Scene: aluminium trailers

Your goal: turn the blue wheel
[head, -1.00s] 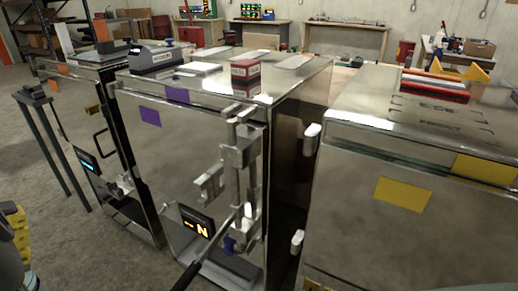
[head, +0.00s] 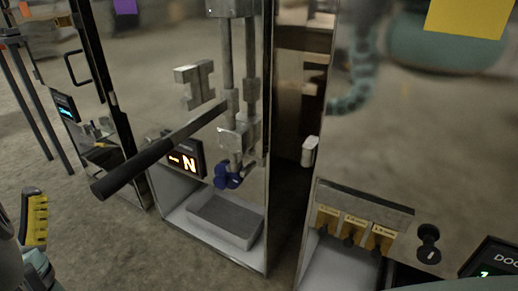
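The blue wheel (head: 228,177) is a small knob low on the middle metal trailer. It sits at the lower end of a vertical metal shaft assembly (head: 238,95), near the cabinet's right edge. A long lever with a black grip (head: 133,170) extends from this assembly toward the lower left, passing to the left of the wheel. Nothing is seen touching the wheel.
A display showing N (head: 186,160) is left of the wheel, above a grey block (head: 222,222) in an open recess. The right trailer has yellow-labelled switches (head: 354,232) and a black knob (head: 429,243). A narrow dark gap separates these two trailers.

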